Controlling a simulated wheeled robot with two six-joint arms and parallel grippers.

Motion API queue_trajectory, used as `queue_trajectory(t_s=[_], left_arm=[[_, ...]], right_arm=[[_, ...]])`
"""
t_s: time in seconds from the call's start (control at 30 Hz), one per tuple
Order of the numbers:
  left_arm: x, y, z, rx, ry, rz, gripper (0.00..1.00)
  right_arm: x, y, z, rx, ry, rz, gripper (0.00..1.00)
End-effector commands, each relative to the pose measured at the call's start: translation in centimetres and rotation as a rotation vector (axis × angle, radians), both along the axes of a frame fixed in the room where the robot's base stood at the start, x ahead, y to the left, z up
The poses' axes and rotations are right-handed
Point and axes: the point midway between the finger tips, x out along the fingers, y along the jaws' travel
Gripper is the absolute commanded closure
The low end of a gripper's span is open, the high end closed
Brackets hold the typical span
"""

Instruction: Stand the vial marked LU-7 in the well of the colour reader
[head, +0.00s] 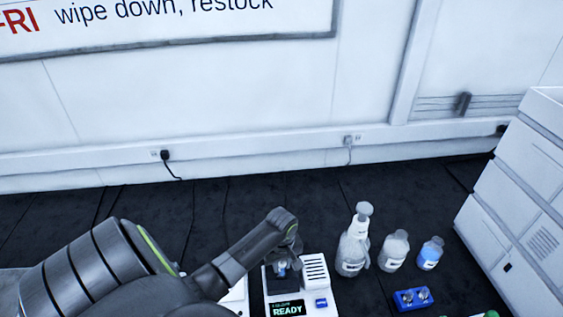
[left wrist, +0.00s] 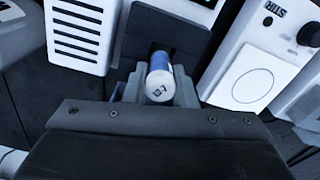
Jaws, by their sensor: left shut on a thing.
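The colour reader (head: 317,290) is a white unit with vent slots, a screen reading READY and a dark well area; it also shows in the left wrist view (left wrist: 76,38). My left gripper (head: 284,266) is over the dark part of the reader. In the left wrist view the gripper (left wrist: 158,92) is shut on a vial (left wrist: 160,84) with a white cap and a blue band. The mark on the cap is too small to read surely. The vial's lower end and the well opening are hidden, so I cannot tell whether it is seated. My right gripper is not in view.
In the head view, a pump bottle (head: 353,250), a clear bottle (head: 394,252) and a blue-filled bottle (head: 430,254) stand right of the reader. A blue block (head: 412,299) lies before them. White stacked units (head: 520,200) stand far right. A white stirrer (left wrist: 252,82) adjoins the reader.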

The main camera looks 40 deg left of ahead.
Motion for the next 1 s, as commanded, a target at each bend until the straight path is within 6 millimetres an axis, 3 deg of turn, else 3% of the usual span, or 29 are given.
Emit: queue_trajectory(t_s=[0.27, 1.0], left_arm=[[0.0, 0.0, 0.1, -0.001, 0.0, -0.001, 1.0], [0.0, 0.0, -1.3, -0.001, 0.0, -0.001, 1.0]], right_arm=[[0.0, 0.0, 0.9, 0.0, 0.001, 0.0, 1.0], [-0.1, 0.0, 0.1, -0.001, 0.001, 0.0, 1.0]])
